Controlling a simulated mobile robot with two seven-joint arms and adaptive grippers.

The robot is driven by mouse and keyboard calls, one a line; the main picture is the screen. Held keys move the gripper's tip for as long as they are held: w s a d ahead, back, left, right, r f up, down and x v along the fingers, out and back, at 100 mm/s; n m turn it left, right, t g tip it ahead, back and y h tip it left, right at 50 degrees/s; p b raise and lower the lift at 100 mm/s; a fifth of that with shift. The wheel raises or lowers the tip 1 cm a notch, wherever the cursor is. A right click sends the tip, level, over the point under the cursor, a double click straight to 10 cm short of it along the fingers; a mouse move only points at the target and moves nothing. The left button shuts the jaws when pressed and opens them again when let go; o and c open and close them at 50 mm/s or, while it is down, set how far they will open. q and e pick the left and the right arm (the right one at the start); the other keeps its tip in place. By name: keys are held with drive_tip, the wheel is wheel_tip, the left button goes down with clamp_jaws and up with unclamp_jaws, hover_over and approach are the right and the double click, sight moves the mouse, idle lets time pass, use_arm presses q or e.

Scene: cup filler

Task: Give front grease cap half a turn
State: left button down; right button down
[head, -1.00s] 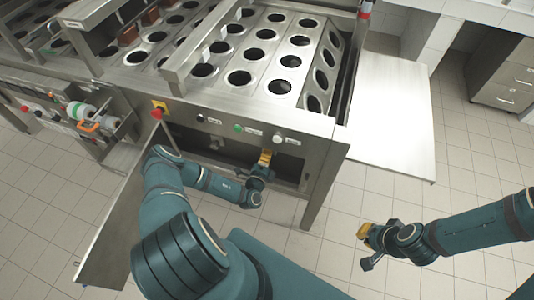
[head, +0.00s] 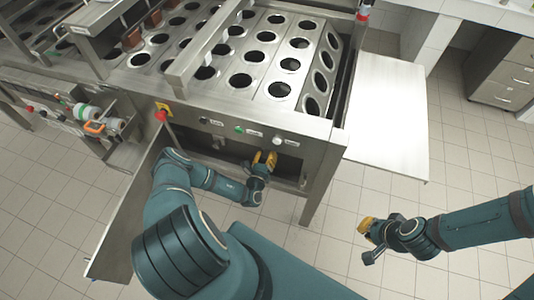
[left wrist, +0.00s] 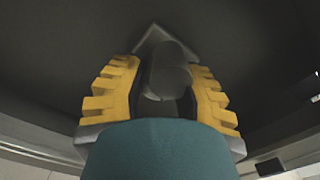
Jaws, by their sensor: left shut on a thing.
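The front grease cap shows in the left wrist view as a dark grey round knob (left wrist: 168,75) between the two yellow fingers of my left gripper (left wrist: 165,98). My left gripper is shut on it. In the head view my left gripper (head: 265,159) reaches into the open bay under the machine's front panel, and the cap is hidden there by the gripper and shadow. My right gripper (head: 367,232) hangs over the floor at the right, away from the machine. Its finger opening is not clear from this angle.
The filler machine's top has rows of round holes (head: 257,56). An open door (head: 122,225) hangs left of my left arm. The front panel (head: 245,131) with buttons is just above the gripper, and a machine leg (head: 319,190) stands to its right. The floor at right is free.

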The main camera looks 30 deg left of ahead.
use_arm(q)
drive_tip(key=m+p, duration=0.1)
drive_tip(key=m, duration=0.2)
drive_tip(key=m+p, duration=0.1)
drive_tip(key=m, duration=0.1)
drive_tip(key=shift+d+m, duration=0.2)
drive_tip(key=shift+m, duration=0.2)
drive_tip(key=shift+s+a+f+m+p, duration=0.1)
drive_tip(key=shift+m+p, duration=0.3)
drive_tip(key=shift+m, duration=0.6)
drive_tip(key=shift+s+a+f+m+p, duration=0.1)
drive_tip(key=shift+m+p, duration=0.25)
drive_tip(key=shift+m, duration=0.65)
drive_tip(key=c, duration=0.7)
unclamp_jaws()
drive_tip(key=shift+o, duration=0.5)
drive_tip(key=shift+w, duration=0.15)
drive_tip(key=shift+r, duration=0.1)
